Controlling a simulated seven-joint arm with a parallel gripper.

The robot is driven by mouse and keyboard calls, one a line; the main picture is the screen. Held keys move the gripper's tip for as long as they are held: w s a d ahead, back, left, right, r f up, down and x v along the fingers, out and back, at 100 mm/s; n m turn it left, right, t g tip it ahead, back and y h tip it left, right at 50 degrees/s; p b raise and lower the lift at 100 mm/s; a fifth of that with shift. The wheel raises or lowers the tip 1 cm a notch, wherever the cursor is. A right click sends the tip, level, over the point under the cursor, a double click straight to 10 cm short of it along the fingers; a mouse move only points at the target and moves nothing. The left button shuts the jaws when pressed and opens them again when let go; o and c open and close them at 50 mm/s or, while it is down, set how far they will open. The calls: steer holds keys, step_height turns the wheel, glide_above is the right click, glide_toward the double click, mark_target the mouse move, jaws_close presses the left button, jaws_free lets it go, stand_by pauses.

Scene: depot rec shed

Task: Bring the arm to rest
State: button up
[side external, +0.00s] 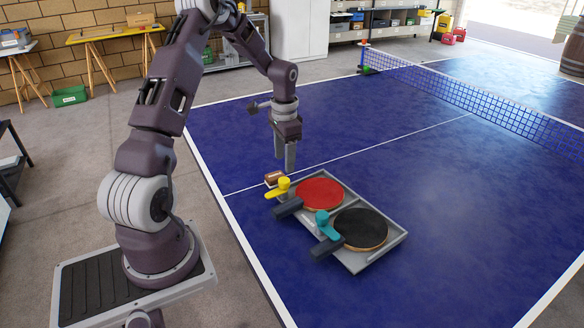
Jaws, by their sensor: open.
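My gripper (285,160) is open and empty, pointing down above the blue table tennis table (450,215). It hangs above and behind a grey tray (394,243), near a small brown block (274,178). The tray holds a red paddle (320,193) and a black paddle (361,229), lying side by side with their handles over its near-left edge. A yellow clamp-like piece (280,188) is at the red paddle's handle. A teal one (325,225) is at the black paddle's handle. How these pieces are fixed is not clear.
A net (470,95) crosses the table at the back right. Shelves (385,25) and a white cabinet (300,28) stand behind. A yellow-topped trestle bench (115,33) is at the back left. The table right of the tray is clear.

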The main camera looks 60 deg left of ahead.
steer(key=s+d+r+t+y, duration=0.1)
steer(key=s+d+r, duration=0.2)
steer(key=d+r, duration=0.55)
steer(key=s+d+r+t+y, duration=0.1)
steer(key=s+d+r+t, duration=0.15)
steer(key=d+r, duration=0.65)
steer(key=s+d+r+t+h, duration=0.1)
steer(key=s+d+r, duration=0.1)
steer(key=s+d, duration=0.3)
steer(key=s+d+r+t+h, duration=0.1)
steer(key=s+d, duration=0.4)
steer(key=s, duration=0.5)
steer(key=shift+s+r+n, duration=0.4)
steer(key=shift+c, duration=0.2)
